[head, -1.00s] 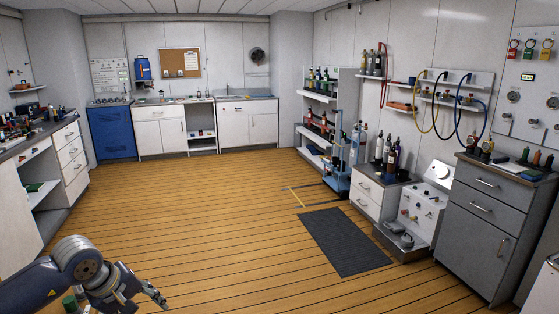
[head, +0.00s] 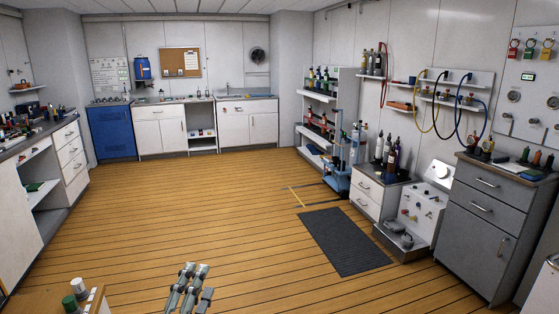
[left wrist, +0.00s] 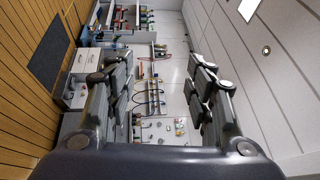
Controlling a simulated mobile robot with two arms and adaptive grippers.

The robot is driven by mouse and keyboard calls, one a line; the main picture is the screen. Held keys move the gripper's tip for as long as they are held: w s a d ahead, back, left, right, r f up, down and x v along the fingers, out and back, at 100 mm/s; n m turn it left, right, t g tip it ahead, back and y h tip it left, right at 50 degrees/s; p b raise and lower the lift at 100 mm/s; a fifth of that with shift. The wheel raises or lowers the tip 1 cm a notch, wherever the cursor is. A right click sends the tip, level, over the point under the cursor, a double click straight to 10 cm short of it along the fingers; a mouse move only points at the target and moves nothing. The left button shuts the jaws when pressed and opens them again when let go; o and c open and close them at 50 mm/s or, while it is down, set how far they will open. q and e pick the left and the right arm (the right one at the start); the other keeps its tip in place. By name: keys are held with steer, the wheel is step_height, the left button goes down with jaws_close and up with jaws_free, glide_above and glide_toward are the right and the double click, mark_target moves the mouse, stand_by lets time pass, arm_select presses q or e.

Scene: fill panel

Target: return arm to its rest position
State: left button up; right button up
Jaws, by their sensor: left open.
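My left gripper (head: 191,285) shows at the bottom of the head view, low and left of the middle, with its fingers pointing up in the picture. It is over bare floor and touches nothing that I can see. In the left wrist view the gripper's two fingers (left wrist: 158,88) stand wide apart at left and right, with nothing between them. Through the gap I see the far wall shelves and hoses, turned sideways. My right gripper is not in either view.
A dark floor mat (head: 343,241) lies right of centre. A grey cabinet (head: 484,228) stands at the right. The middle floor is clear.

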arm_select(q)
steer(key=s+a+f+n+g+y, duration=0.2)
steer(key=s+a+f+n, duration=0.15)
steer(key=f, duration=0.25)
steer(key=s+a+f+n+g+y, duration=0.2)
steer(key=f+n+g, duration=0.1)
steer(key=f+n, duration=0.2)
steer(key=s+d+f+n+g+h, duration=0.1)
steer(key=s+f+n+g, duration=0.4)
steer(key=s+f, duration=0.45)
steer(key=s+d+f+n+g+h, duration=0.1)
steer(key=s+f+n+g, duration=0.5)
steer(key=s, duration=0.6)
step_height(320, 180, down, 25)
steer(key=s+m+g, duration=0.1)
steer(key=s+m, duration=0.1)
steer(key=s+a+f, duration=0.1)
steer(key=s+f, duration=0.7)
steer(key=s+a+f+g, duration=0.1)
steer(key=s+a+f, duration=0.1)
steer(key=s+f, duration=0.6)
steer(key=shift+s+a+f+y, duration=0.25)
steer(key=shift+s+f+y, duration=0.05)
steer(key=shift+s+f, duration=0.15)
